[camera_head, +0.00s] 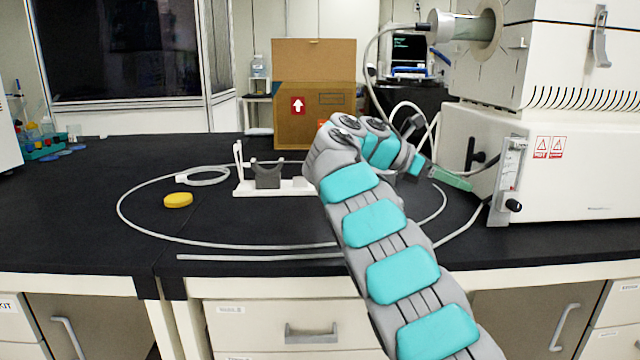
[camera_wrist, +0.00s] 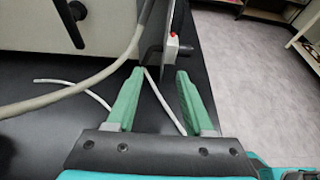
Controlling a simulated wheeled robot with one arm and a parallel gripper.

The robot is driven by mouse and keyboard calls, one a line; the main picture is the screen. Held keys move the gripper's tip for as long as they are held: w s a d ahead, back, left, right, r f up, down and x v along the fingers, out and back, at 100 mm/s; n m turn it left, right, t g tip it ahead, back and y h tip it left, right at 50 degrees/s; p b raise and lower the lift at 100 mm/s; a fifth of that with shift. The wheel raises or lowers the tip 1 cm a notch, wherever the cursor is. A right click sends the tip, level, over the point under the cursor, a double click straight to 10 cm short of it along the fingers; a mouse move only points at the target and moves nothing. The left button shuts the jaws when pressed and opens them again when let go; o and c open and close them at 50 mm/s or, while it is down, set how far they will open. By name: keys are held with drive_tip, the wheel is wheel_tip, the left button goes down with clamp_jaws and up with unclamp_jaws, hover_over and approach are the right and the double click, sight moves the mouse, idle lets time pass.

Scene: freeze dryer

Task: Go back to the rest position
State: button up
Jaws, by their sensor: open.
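My gripper (camera_wrist: 158,98) shows in the wrist view with its two green fingers apart and nothing between them. Past the fingertips are the black bench top and the side of the white machine. In the head view my arm reaches up over the bench from the lower right. My gripper's green fingers (camera_head: 450,178) point right, close in front of the freeze dryer (camera_head: 570,185). I cannot tell the exact gap between them.
A white stand with a grey cradle (camera_head: 267,176), a yellow lid-like piece (camera_head: 178,200) and a long pale tube (camera_head: 178,235) lie on the black bench (camera_head: 80,215). A cardboard box (camera_head: 313,60) stands behind. The bench's left part is mostly clear.

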drive_tip(key=s+d+f+m+y, duration=0.1)
drive_tip(key=s+m, duration=0.1)
drive_tip(key=s, duration=0.2)
drive_tip(key=s+d+f+m+g, duration=0.1)
drive_tip(key=s+m, duration=0.1)
drive_tip(key=s, duration=0.2)
drive_tip(key=s+d+f+m+y, duration=0.1)
drive_tip(key=s+d, duration=0.1)
drive_tip(key=s, duration=0.2)
drive_tip(key=shift+s+f+m+y, duration=0.2)
drive_tip(key=shift+f+m+y, duration=0.1)
drive_tip(key=shift+m, duration=0.1)
drive_tip(key=s+a+f+m+y, duration=0.3)
drive_tip(key=s+a+f, duration=0.3)
drive_tip(key=s, duration=0.5)
drive_tip(key=s+a+f+m+y, duration=0.4)
drive_tip(key=s+f, duration=0.5)
drive_tip(key=s, duration=0.3)
drive_tip(key=s+a+f+m+g+y, duration=0.1)
drive_tip(key=s+a+f+m+y, duration=0.2)
drive_tip(key=s+a+f+m, duration=0.2)
drive_tip(key=s+a+f, duration=0.3)
drive_tip(key=s, duration=0.4)
drive_tip(key=shift+f+m+y, duration=0.15)
drive_tip(key=shift+m+y, duration=0.15)
drive_tip(key=shift+y, duration=0.1)
